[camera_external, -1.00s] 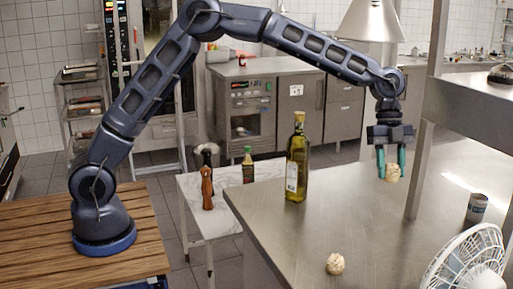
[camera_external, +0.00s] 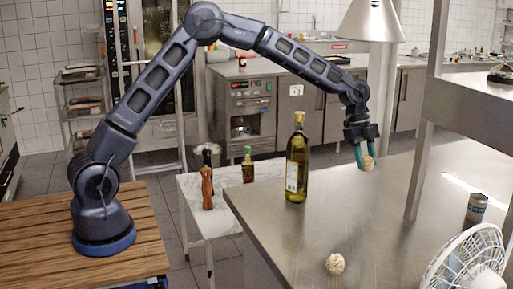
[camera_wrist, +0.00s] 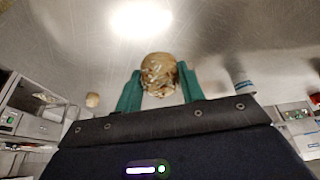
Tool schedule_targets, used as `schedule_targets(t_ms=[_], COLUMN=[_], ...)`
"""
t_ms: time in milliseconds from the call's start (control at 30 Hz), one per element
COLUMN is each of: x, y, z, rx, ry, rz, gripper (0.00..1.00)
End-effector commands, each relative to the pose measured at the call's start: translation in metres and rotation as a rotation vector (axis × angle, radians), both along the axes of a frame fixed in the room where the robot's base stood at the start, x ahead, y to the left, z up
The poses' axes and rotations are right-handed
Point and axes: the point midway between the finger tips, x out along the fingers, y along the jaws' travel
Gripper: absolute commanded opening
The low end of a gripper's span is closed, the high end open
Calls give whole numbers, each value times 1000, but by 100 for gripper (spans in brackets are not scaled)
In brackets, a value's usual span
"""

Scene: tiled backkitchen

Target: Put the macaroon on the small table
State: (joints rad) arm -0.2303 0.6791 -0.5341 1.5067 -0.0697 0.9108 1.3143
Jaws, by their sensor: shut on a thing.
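My gripper (camera_external: 362,156) is shut on a small round tan macaroon (camera_external: 369,163), held above the far part of the steel counter. In the wrist view the macaroon (camera_wrist: 158,72) sits between the green fingers (camera_wrist: 158,88), its surface rough and flecked.
A tall oil bottle (camera_external: 297,165) stands on the counter between my gripper and the small table. A pepper mill (camera_external: 206,188) and small bottle (camera_external: 248,165) stand on the small table. A can (camera_external: 477,207) and fan (camera_external: 462,262) are at right. The small table's front is clear.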

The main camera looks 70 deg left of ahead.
Motion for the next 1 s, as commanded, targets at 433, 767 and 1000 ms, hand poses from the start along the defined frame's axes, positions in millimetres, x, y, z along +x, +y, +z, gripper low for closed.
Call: schedule_targets(t_ms=[433,767,1000], x=[20,7,-17], y=[187,306,395], z=[-70,-113,-146], rx=[-1,-1,-1], ry=[3,3,4], rz=[323,530,687], gripper=[17,17,17])
